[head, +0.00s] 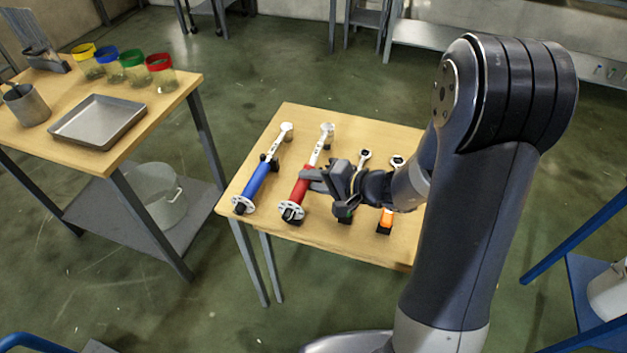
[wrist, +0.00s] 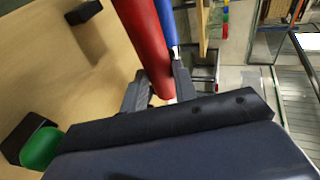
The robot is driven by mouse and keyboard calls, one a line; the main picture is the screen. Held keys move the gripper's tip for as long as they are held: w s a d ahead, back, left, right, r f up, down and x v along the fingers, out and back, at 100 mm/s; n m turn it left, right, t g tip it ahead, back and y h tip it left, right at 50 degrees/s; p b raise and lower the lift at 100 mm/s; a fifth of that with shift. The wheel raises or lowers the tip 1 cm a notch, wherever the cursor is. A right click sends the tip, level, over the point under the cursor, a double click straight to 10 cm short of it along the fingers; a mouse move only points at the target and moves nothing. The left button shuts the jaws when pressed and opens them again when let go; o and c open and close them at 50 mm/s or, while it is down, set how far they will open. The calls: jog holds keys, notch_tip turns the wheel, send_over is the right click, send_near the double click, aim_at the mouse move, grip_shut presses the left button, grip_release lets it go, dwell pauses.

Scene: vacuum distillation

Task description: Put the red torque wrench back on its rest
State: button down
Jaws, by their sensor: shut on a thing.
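The red torque wrench (head: 301,190) is over the small wooden table in the head view, its silver head toward the back and its round end toward the front edge. My gripper (head: 312,177) is shut on its red handle from the right. In the wrist view the red handle (wrist: 146,40) runs between the fingers of my gripper (wrist: 154,92). Small dark supports stand near the wrench's two ends in the head view. I cannot tell whether the wrench touches them.
A blue wrench (head: 257,180) lies to the left. A green-ended wrench (head: 346,218) and an orange-ended wrench (head: 386,218) lie to the right, partly behind my arm. A second table (head: 140,135) at left holds a metal tray (head: 98,122) and several jars with coloured lids.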

jog(key=shift+b, duration=0.35)
dwell(0.3)
jog(key=c, duration=1.1)
grip_release()
jog(key=shift+o, duration=0.3)
jog(key=shift+f, duration=0.2)
jog(key=v, duration=1.1)
jog(key=shift+w+r, duration=0.1)
jog(key=shift+r, duration=0.05)
jog(key=x, duration=1.1)
